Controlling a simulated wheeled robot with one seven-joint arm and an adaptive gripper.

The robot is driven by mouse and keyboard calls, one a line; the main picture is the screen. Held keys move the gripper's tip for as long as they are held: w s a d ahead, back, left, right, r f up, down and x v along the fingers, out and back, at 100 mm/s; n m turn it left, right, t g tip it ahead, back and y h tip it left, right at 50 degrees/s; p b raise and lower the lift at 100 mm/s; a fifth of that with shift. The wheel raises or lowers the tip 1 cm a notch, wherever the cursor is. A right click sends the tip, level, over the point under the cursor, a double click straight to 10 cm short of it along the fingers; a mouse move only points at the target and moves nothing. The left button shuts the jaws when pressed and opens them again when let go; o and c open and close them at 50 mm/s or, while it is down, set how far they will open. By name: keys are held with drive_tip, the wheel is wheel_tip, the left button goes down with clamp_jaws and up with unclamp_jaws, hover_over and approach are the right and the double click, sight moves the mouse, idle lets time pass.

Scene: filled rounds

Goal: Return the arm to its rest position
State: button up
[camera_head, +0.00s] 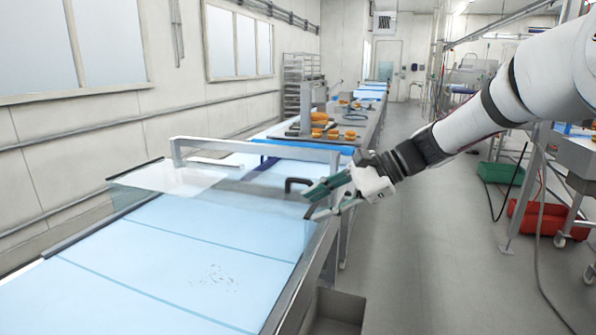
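My white arm (500,98) comes in from the upper right and reaches down to the left. My gripper (310,205) is at its end, near the right edge of the conveyor. Its two greenish fingers are apart with nothing seen between them. In this view the fingers overlap the end of a clear guard panel (215,203) and sit close to its black handle (297,183). I cannot tell whether they touch it.
A light blue conveyor belt (170,265) fills the lower left, with small dark crumbs on it. A grey frame bar (255,147) crosses above it. Orange rounds (332,134) sit farther along the line. Green (499,173) and red (545,218) crates stand right. The aisle floor (430,260) is clear.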

drive_tip(key=s+d+r+n+h+p, duration=0.1)
drive_tip(key=s+d+n+h+p, duration=0.1)
drive_tip(key=s, duration=0.9)
drive_tip(key=s+d+r+n+t+h+p, duration=0.1)
drive_tip(key=s+d+n+h, duration=0.4)
drive_tip(key=s, duration=0.7)
drive_tip(key=s+d+r+n+t+h+p, duration=0.1)
drive_tip(key=s+d+n+h+p, duration=0.2)
drive_tip(key=s+d, duration=0.4)
drive_tip(key=s+n+h, duration=0.1)
drive_tip(key=s+n, duration=0.1)
drive_tip(key=s, duration=0.3)
drive_tip(key=shift+r, duration=0.35)
